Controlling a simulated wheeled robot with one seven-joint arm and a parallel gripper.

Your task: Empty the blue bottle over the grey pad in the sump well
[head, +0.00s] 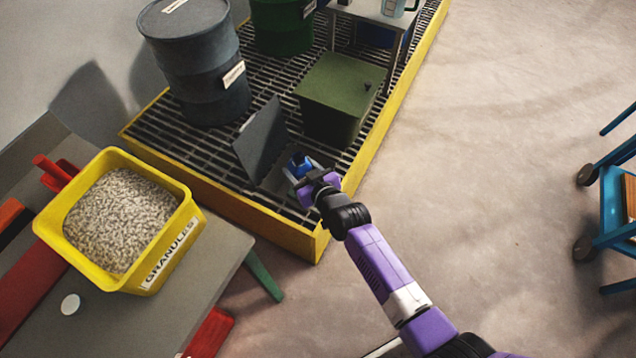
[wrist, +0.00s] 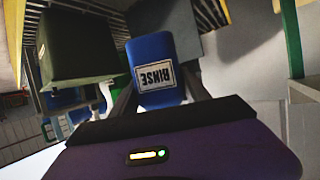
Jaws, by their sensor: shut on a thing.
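My gripper (head: 313,177) is shut on the blue bottle (head: 299,164), low over the near end of the grated yellow platform. In the wrist view, the bottle (wrist: 153,55) sits between the two fingers (wrist: 160,95), and its white label reads RINSE upside down. Its mouth is not clear, and I cannot tell its exact tilt or whether liquid is leaving it. The sump well (head: 272,181) is an opening in the grating beside the bottle, with a dark hatch lid (head: 262,139) standing raised behind it. I cannot make out the grey pad clearly; bottle and gripper hide part of the well.
A dark green box (head: 338,98) stands close behind the bottle. A grey-blue drum (head: 197,65) and a green drum (head: 283,25) stand further back on the grating (head: 180,150). A yellow granules bin (head: 180,235) sits on a bench at left.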

